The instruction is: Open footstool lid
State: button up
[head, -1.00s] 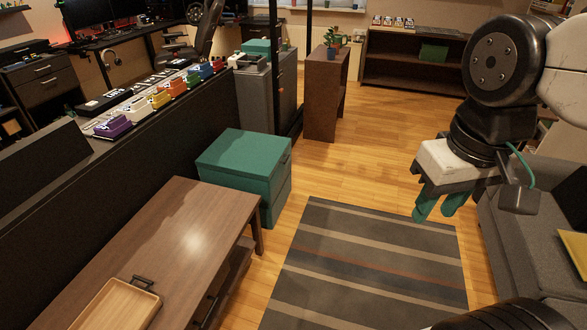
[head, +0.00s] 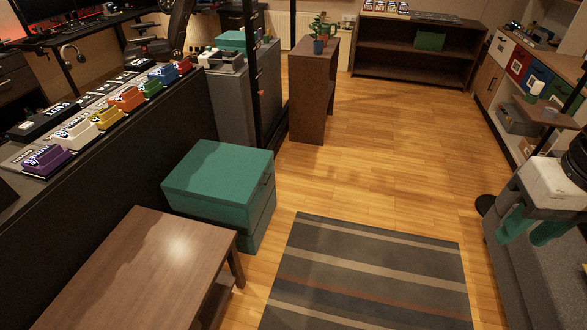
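The footstool (head: 258,220) is a teal box on the wooden floor, left of centre in the head view. Its lid (head: 221,172) is flat and shut on top, with a small dark mark on its right side. My gripper (head: 530,230) is at the right edge of the head view, far from the footstool, with teal fingers pointing down. The two fingers look apart, with nothing seen between them.
A brown coffee table (head: 135,270) stands in front of the footstool. A striped rug (head: 370,275) lies to its right. A black partition (head: 110,205) with pedals on top runs along the left. A narrow wooden stand (head: 313,95) is behind. The middle floor is clear.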

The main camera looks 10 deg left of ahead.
aim_at(227, 174)
jog(key=u, duration=0.25)
jog(key=i, duration=1.2)
jog(key=u, duration=0.65)
